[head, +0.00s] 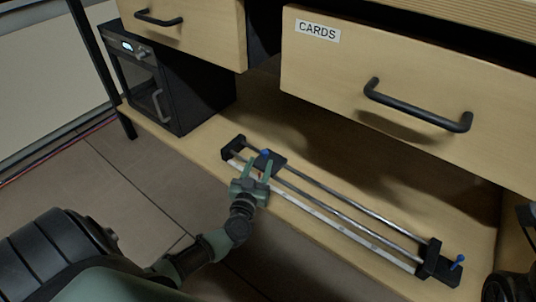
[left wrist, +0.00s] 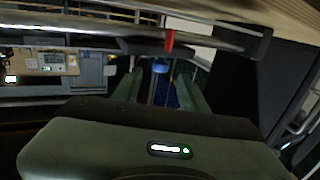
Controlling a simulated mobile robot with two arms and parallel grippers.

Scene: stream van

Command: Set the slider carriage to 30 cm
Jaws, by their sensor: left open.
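The slider lies on the lower wooden shelf in the head view, with two metal rails (head: 345,207) between black end blocks. Its black carriage (head: 276,160) sits near the left end and carries a blue knob (head: 265,153). A white scale strip (head: 325,211) runs along the front; its numbers are too small to read. My left gripper (head: 257,168) is open at the carriage, fingers pointing toward the blue knob. In the left wrist view, the blue knob (left wrist: 160,66) shows between the open fingers (left wrist: 160,90), below a red pointer (left wrist: 170,40). I cannot tell whether they touch it.
A drawer labelled CARDS (head: 400,95) with a black handle hangs above the shelf. Another drawer (head: 190,25) and a black appliance (head: 165,85) are at the left. A second blue knob (head: 458,261) is at the slider's right end. The rails between are clear.

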